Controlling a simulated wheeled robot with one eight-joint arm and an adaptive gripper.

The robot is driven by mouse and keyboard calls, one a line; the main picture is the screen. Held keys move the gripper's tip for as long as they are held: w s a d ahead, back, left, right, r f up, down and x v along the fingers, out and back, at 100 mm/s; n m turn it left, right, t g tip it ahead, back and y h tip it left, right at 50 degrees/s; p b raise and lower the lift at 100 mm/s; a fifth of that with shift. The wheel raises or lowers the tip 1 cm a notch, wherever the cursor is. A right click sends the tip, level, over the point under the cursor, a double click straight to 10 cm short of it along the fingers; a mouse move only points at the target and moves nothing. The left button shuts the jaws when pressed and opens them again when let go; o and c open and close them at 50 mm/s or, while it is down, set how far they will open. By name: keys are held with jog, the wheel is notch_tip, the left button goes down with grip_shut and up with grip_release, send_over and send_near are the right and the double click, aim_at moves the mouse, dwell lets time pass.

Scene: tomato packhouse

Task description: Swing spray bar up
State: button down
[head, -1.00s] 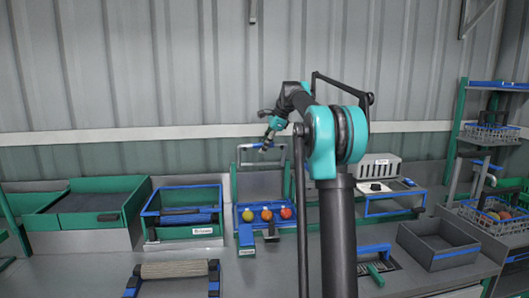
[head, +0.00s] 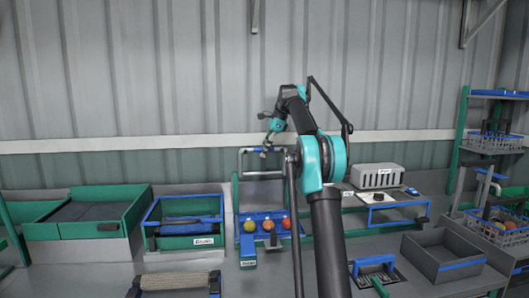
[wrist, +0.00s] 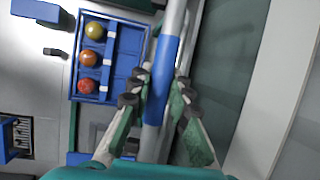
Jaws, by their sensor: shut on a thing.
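The spray bar (head: 246,152) is a grey U-shaped hoop with a blue grip section. It stands raised above the back of a blue-framed station with a grey back panel. In the wrist view the blue grip section (wrist: 162,75) runs between my fingers. My gripper (head: 264,152) is at the top crosspiece of the bar. In the wrist view my gripper (wrist: 157,103) has its dark pads on either side of the bar and is shut on it. The exact contact is partly hidden by the fingers.
Below the bar, a blue tray (wrist: 128,50) holds a yellow, an orange and a red tomato. A blue-rimmed green bin (head: 150,215) stands left, a grey box (head: 436,250) at right. The corrugated wall is close behind the bar.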

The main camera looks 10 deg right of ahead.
jog(key=shift+w+r, duration=0.1)
jog(key=c, duration=1.4)
grip_release()
jog(key=v, duration=0.5)
jog(key=shift+d, duration=0.15)
jog(key=s+d, duration=0.3)
jog(key=d, duration=0.8)
jog(key=shift+s, duration=0.4)
